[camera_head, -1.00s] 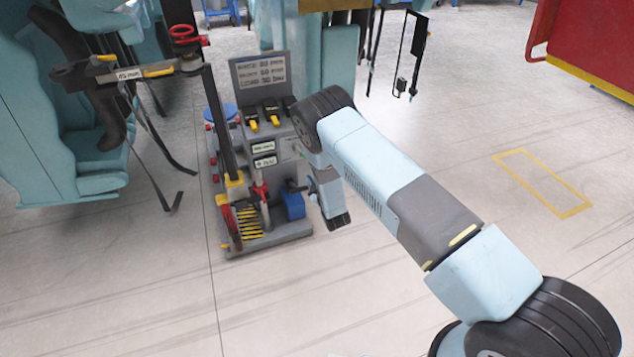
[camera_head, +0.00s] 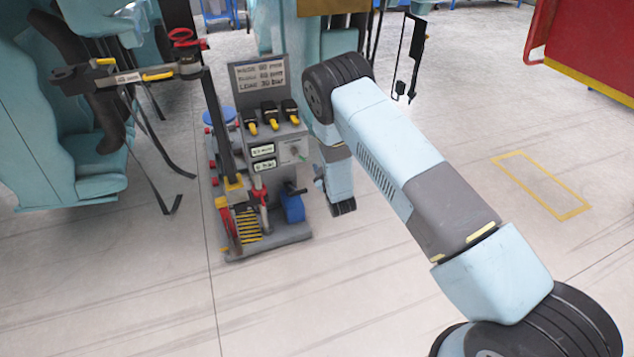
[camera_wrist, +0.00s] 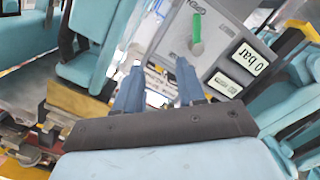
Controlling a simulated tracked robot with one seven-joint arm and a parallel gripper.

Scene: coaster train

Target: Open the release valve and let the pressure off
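A grey test stand (camera_head: 278,240) stands on the floor left of my arm. On its sloping panel is a small green-handled valve lever (camera_head: 298,153), right of two small displays (camera_head: 263,150). In the wrist view the green lever (camera_wrist: 197,32) shows close up on the grey panel. Beside it one display (camera_wrist: 250,58) appears to read "0 bar", upside down. My gripper (camera_wrist: 158,82) has its two blue fingers spread apart with nothing held between them. The lever is beyond the fingertips, nearer the right finger, with no contact visible.
Several yellow-tipped black levers (camera_head: 270,117) sit above the displays, under a sign (camera_head: 260,77). A dark post with a restraint arm (camera_head: 125,75) rises at the stand's left. Teal train seats (camera_head: 60,110) stand further left. The floor in front is clear.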

